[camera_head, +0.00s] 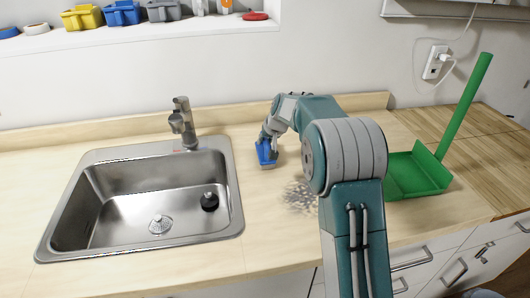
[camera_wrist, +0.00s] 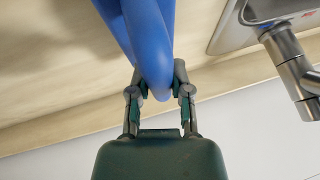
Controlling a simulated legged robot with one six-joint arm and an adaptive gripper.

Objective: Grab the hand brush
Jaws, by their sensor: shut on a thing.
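The hand brush (camera_head: 266,153) is blue and stands on the wooden counter to the right of the sink. In the wrist view its blue handle (camera_wrist: 149,40) runs from the top edge down between the fingers. My gripper (camera_head: 268,138) is at the top of the brush, and in the wrist view my gripper (camera_wrist: 158,88) is shut on the handle, with one finger on each side. In the head view the fingers are small and partly hidden. The bristles are hard to make out.
A steel sink (camera_head: 75,215) with a faucet (camera_head: 183,122) is left of the brush. A green dustpan (camera_head: 418,173) with an upright handle is at right. A shelf (camera_head: 130,40) with small containers is above.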

